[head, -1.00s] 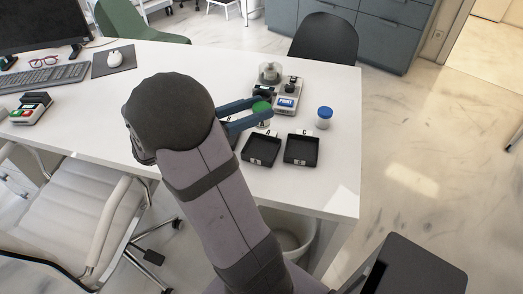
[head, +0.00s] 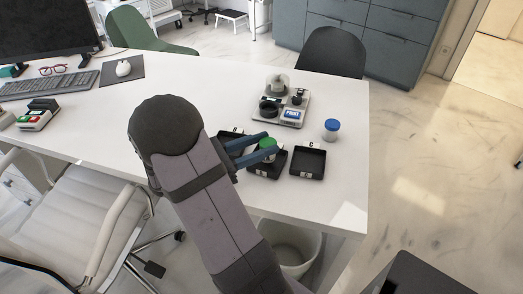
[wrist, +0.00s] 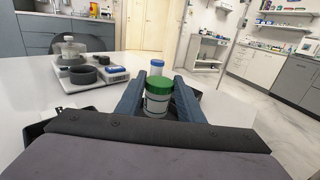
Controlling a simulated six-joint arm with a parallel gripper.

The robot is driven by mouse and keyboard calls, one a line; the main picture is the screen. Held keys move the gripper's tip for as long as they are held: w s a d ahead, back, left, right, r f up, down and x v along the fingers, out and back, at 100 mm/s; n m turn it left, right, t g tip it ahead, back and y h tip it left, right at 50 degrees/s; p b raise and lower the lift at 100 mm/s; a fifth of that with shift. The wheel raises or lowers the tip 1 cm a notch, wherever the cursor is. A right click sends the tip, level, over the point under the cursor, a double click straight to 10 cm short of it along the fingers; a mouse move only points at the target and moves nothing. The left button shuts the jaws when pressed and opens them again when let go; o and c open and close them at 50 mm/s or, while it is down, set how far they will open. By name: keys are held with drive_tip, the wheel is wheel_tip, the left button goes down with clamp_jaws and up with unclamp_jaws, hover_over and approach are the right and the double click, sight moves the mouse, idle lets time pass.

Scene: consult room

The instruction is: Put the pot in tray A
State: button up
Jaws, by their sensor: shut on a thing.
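The pot, a small white jar with a green lid (head: 267,144), is between the fingers of my gripper (head: 273,146). The wrist view shows the same pot (wrist: 158,99) upright, with a finger against each side. It is over the middle tray (head: 256,172), a black square tray whose label is hidden now; that label looks like A in the earlier head view. I cannot tell whether the pot's base touches the tray floor. A second black tray, labelled C (head: 308,161), stands to the right and is empty. A third tray (head: 228,135) is mostly hidden behind my gripper.
A scale with a black dish (head: 268,108) stands behind the trays. A blue-lidded jar (head: 331,130) stands to its right and shows past the pot in the wrist view (wrist: 157,66). The table's right end is clear. A keyboard and mouse are at the left.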

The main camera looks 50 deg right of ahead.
drive_tip(key=shift+f, duration=0.9)
drive_tip(key=shift+f, duration=0.1)
drive_tip(key=o, duration=1.1)
drive_tip(key=v, duration=1.2)
